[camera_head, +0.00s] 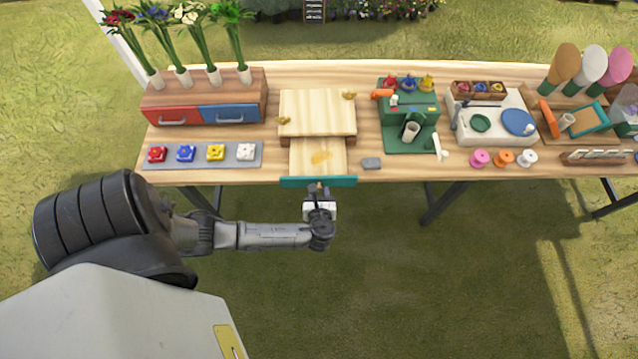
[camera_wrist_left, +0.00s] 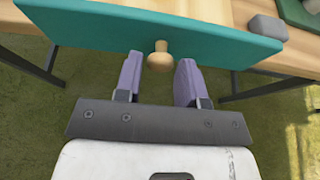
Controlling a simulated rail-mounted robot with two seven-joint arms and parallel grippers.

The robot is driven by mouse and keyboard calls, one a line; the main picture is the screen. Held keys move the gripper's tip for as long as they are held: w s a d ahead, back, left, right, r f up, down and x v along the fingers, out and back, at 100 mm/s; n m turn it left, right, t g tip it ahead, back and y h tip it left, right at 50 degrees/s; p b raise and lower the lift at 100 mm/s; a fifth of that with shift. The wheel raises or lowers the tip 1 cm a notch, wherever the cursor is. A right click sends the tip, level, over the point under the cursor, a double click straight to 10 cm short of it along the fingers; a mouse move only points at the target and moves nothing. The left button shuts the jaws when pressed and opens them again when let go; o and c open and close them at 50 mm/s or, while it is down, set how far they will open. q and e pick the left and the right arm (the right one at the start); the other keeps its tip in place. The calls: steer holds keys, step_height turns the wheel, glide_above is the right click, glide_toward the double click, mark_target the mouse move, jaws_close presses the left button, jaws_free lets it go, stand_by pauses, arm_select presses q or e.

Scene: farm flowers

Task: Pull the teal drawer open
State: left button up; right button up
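The teal drawer front (camera_head: 335,182) sticks out past the table's front edge, below the light wooden box (camera_head: 318,105). The drawer (camera_head: 300,150) stands open, with its pale wooden inside and a yellowish patch showing. In the left wrist view the teal front (camera_wrist_left: 215,35) spans the top and has a round wooden knob (camera_wrist_left: 158,60). My left gripper (camera_head: 318,191) is at the knob, in front of the drawer. In the left wrist view its two purple fingers (camera_wrist_left: 159,72) are apart, one on each side of the knob, with gaps between. My right gripper is in neither view.
A wooden stand with a red drawer (camera_head: 172,116) and a blue drawer (camera_head: 230,113) is left of the box. A grey tray (camera_head: 202,163) of coloured flower pieces lies before it. A grey block (camera_head: 372,163) is right of the drawer. The grass in front is clear.

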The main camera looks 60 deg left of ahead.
arm_select(q)
steer(key=shift+o, duration=1.2)
steer(key=p+v, duration=0.1)
steer(key=v, duration=1.2)
steer(key=shift+s+d+r, duration=0.2)
steer(key=shift+d, duration=0.1)
